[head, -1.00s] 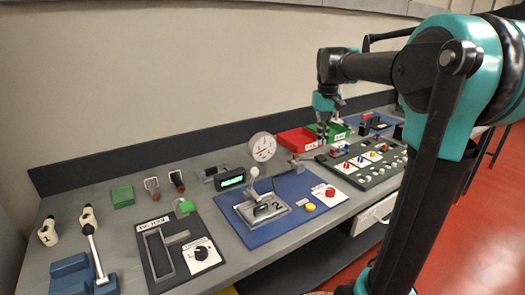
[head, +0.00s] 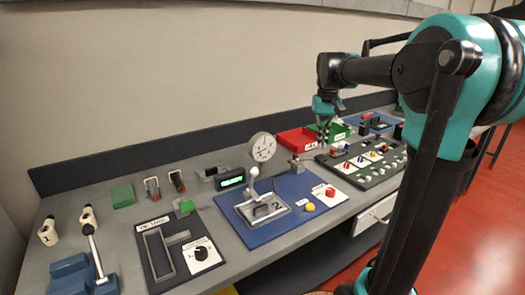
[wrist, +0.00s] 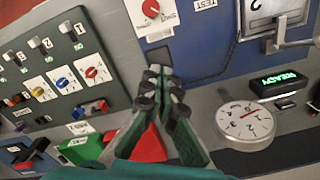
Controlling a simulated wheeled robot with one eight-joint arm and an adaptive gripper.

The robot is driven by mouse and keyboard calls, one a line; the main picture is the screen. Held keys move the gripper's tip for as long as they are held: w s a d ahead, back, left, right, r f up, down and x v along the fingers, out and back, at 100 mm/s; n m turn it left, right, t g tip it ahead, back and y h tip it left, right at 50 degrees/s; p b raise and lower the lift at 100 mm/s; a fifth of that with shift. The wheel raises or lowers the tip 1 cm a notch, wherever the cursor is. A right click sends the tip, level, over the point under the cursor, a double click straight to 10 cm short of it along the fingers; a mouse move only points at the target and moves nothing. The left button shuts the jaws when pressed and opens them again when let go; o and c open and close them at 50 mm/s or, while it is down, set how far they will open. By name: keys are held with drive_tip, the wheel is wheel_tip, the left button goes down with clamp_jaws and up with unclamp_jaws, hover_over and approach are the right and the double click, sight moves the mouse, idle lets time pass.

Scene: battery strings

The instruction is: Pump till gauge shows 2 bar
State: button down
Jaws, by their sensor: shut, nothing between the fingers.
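A pump (head: 263,208) with a metal base sits on the board in front of the gauge. Its lever has a white knob (head: 253,171) and stands roughly upright. My gripper (head: 322,141) is right of the gauge, above the back of the bench and apart from the pump. In the wrist view its fingers (wrist: 160,75) are together and hold nothing.
A lit green display (head: 232,181) reads READY, left of the gauge. Yellow (head: 310,207) and red (head: 330,192) controls sit on the board's right part. A red bin (head: 297,140) and a dark switch panel (head: 365,157) are near my gripper.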

sight(322, 158)
drive_tip(key=shift+s+d+f, duration=0.1)
drive_tip(key=shift+s+f, duration=0.05)
drive_tip(key=shift+f, duration=1.3)
drive_tip(key=shift+s+d+f, duration=0.1)
drive_tip(key=shift+f, duration=1.4)
drive_tip(key=shift+s+d+f, duration=0.1)
drive_tip(key=shift+s+f, duration=0.05)
drive_tip(key=shift+f, duration=1.3)
drive_tip(key=shift+r, duration=0.1)
drive_tip(key=shift+w+a+r, duration=0.1)
drive_tip(key=shift+w+r, duration=0.05)
drive_tip(key=shift+r, duration=1.5)
drive_tip(key=shift+w+a+r, duration=0.15)
drive_tip(key=shift+r, duration=1.5)
drive_tip(key=shift+w+a+r, duration=0.1)
drive_tip(key=shift+w+r, duration=0.05)
drive_tip(key=shift+r, duration=1.5)
drive_tip(key=shift+f, duration=0.1)
